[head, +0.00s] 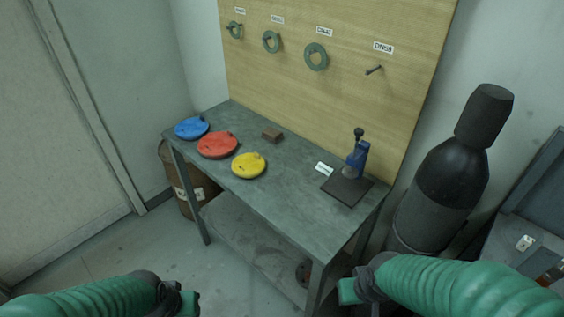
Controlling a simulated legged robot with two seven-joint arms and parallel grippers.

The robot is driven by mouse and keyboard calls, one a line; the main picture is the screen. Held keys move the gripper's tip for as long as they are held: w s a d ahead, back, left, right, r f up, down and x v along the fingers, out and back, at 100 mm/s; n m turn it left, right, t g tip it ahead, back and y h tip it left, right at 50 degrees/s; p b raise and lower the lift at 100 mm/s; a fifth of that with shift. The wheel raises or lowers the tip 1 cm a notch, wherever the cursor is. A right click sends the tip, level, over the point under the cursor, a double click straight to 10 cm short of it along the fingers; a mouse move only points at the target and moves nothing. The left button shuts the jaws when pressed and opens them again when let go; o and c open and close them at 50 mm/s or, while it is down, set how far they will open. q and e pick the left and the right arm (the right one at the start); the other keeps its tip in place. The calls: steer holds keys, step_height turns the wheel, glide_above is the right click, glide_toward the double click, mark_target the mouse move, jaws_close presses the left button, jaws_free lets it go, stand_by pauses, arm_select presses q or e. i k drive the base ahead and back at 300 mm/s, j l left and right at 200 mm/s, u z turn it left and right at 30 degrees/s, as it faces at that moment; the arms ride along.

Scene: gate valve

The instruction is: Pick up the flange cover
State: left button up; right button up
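Three round covers with small raised handles lie flat on the grey workbench (290,210). The blue cover (191,128) is at the far left end, the red cover (217,145) beside it, and the yellow cover (249,165) nearer the middle, by the front edge. Which one is the flange cover cannot be told from their look. My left gripper (186,302) is at the bottom, left of centre, apart from the bench. My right gripper (349,291) is at the bottom right, near the bench's right front corner in the picture. Neither visibly holds anything; their finger openings are unclear.
A blue tool on a dark plate (347,190) stands at the right end beside a white label (324,169). Green rings (316,57) hang on the wooden board (340,90). A rusty barrel (183,180) and black cylinder (440,190) flank the bench.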

mark_target(246, 166)
steer(key=i+j+z, duration=0.2)
steer(key=z, duration=0.15)
steer(key=i+j+z, duration=0.15)
steer(key=j+z, duration=0.2)
steer(key=j, duration=0.15)
steer(key=i+j+z, duration=0.15)
steer(key=j+z, duration=0.25)
